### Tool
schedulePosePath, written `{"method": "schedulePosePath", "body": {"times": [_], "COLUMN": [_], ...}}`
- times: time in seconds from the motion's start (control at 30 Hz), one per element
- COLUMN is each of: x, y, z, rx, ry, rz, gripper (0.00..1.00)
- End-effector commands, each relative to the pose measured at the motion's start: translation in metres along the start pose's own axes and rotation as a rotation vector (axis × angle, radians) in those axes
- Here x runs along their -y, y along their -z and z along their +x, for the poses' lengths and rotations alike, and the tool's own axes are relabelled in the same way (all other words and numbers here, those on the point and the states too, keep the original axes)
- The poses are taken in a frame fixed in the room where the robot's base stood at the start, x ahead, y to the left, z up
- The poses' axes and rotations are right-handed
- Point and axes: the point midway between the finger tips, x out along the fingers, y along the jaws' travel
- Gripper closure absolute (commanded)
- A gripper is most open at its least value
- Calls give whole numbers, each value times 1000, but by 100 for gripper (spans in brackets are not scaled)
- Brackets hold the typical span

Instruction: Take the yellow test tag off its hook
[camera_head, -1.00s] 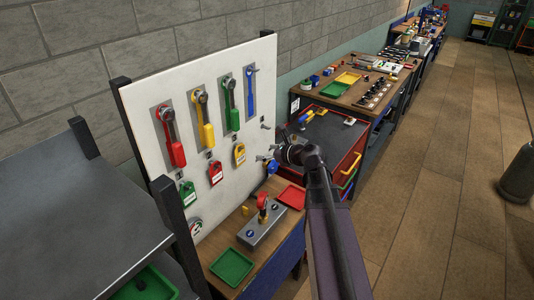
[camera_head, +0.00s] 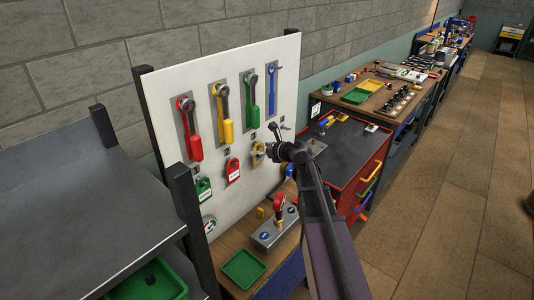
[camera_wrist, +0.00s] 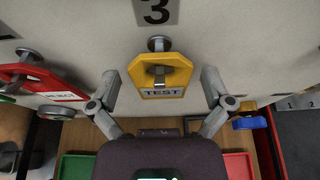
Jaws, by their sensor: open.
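The yellow test tag (camera_wrist: 161,77) hangs on a round metal hook (camera_wrist: 159,43) on the white board, below a plate marked 3. It has a grey label reading TEST and also shows in the head view (camera_head: 257,155), partly hidden by my gripper. My gripper (camera_wrist: 160,88) is open, with one finger to the left and one to the right of the tag. The fingers look apart from it. In the head view my gripper (camera_head: 268,153) is close in front of the board at the tag's height.
A red tag (camera_head: 232,170) and a green tag (camera_head: 203,189) hang to the left. Below is a bench with a grey block (camera_head: 275,232) bearing a red-topped part, and a green tray (camera_head: 243,268).

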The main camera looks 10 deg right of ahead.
Motion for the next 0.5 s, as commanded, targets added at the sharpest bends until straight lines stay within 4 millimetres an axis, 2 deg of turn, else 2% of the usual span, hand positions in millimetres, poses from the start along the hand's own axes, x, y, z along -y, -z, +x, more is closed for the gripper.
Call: {"method": "schedulePosePath", "body": {"times": [0.2,0.5], "x": [0,0], "y": [0,0], "z": [11,11], "rx": [0,0], "ry": [0,1], "rz": [0,0], "gripper": [0,0]}}
